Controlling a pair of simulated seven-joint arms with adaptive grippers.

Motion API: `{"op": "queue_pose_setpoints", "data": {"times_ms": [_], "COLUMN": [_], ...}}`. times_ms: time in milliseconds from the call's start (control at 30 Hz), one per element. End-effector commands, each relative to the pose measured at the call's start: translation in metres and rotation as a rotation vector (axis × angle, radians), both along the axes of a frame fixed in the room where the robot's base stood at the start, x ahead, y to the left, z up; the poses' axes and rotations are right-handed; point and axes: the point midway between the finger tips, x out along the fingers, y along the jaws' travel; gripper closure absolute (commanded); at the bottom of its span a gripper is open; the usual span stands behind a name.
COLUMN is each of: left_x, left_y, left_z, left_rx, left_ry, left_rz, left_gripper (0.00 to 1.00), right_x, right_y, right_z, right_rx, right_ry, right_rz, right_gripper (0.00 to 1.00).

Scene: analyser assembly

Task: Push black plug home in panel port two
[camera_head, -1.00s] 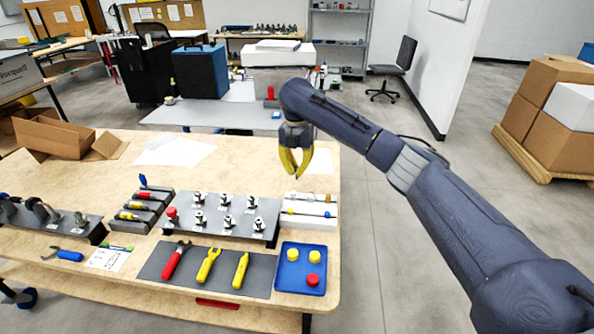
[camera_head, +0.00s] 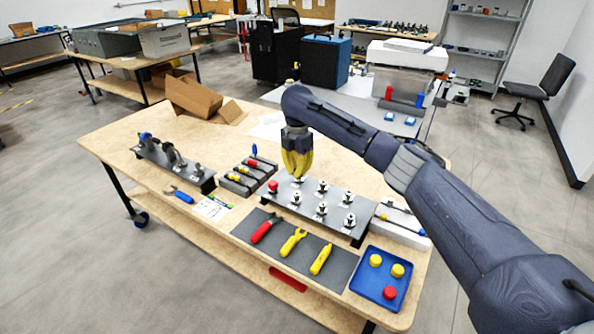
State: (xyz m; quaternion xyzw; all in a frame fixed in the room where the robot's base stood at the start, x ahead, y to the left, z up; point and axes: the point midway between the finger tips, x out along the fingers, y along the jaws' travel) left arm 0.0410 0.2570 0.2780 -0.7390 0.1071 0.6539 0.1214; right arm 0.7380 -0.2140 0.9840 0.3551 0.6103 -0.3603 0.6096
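The grey panel (camera_head: 335,230) lies on the wooden table and carries two rows of silver-and-black fittings. A red knob (camera_head: 272,187) sits at its left end. My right gripper (camera_head: 298,177) points down with its yellow fingertips at the back-left fitting, which they partly cover. No gap shows between the fingers from this angle, so I cannot tell whether they are shut or hold anything. I cannot make out which fitting is the black plug or how deep it sits. My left gripper is not in view.
A blue tray (camera_head: 366,285) with red and yellow caps is at the front right. A grey mat (camera_head: 338,272) with hand tools lies in front of the panel. A white rack (camera_head: 405,235) stands to its right. A cardboard box (camera_head: 192,97) is behind.

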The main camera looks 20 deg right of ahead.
Motion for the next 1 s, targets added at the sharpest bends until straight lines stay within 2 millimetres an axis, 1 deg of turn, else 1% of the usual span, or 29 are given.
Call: {"op": "queue_pose_setpoints", "data": {"times_ms": [100, 267, 1000], "left_x": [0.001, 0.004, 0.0], "left_y": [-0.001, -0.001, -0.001], "left_z": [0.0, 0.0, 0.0], "left_rx": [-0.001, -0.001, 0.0], "left_ry": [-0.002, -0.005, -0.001], "left_rz": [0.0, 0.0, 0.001], "left_gripper": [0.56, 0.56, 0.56], "right_x": [0.001, 0.001, 0.001], "right_y": [0.001, 0.001, 0.001], "right_z": [-0.001, -0.006, -0.046], "right_rx": [0.005, 0.007, 0.007], "right_ry": [-0.004, -0.003, -0.003], "right_rz": [-0.038, -0.047, -0.045], "right_gripper": [1.0, 1.0, 1.0]}}
